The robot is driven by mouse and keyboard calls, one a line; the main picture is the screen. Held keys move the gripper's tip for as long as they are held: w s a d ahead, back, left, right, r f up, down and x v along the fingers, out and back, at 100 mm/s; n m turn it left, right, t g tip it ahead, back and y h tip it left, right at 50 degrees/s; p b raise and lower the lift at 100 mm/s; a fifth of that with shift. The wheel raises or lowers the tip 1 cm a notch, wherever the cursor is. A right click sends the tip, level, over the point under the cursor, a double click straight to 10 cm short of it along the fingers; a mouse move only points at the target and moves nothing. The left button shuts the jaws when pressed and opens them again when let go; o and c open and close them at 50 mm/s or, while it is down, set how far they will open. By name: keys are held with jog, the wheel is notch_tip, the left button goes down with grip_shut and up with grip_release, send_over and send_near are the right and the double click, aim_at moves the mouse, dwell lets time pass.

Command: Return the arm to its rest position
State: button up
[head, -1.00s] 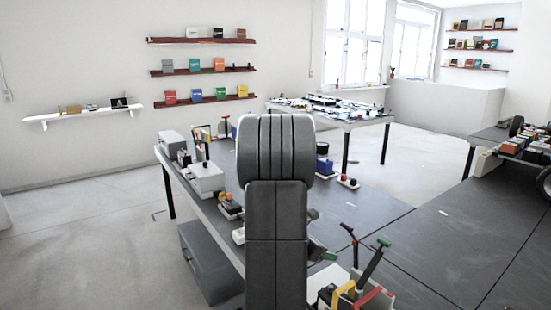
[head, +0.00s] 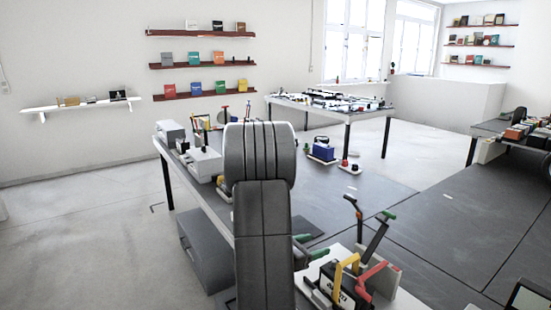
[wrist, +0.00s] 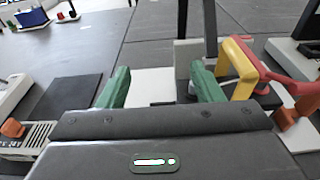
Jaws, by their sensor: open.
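My gripper shows in the wrist view (wrist: 162,88), with its two green fingers spread apart. It is open and nothing is between the fingers. It is over the dark table (head: 345,205), near a white board that lies beyond the fingers. In the head view my arm stands in the middle of the picture and hides most of the gripper. Only a small green part shows at the right side of the arm. A yellow handle (wrist: 240,70) is close to the right finger; I cannot tell whether they touch.
Holders with yellow and red (head: 371,278) handles and upright black levers stand right of my arm. White and grey boxes (head: 203,163) stand on the table's left part. A blue box (head: 322,150) sits behind my arm.

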jog(key=shift+s+a+f+t+h+b, duration=0.1)
jog(key=shift+f+t+h+b, duration=0.25)
jog(key=shift+f+b, duration=0.45)
jog(key=shift+a+f+t+h+b, duration=0.15)
jog(key=shift+f+h+b, duration=0.3)
jog(key=shift+f+b, duration=0.25)
jog(key=shift+r, duration=0.15)
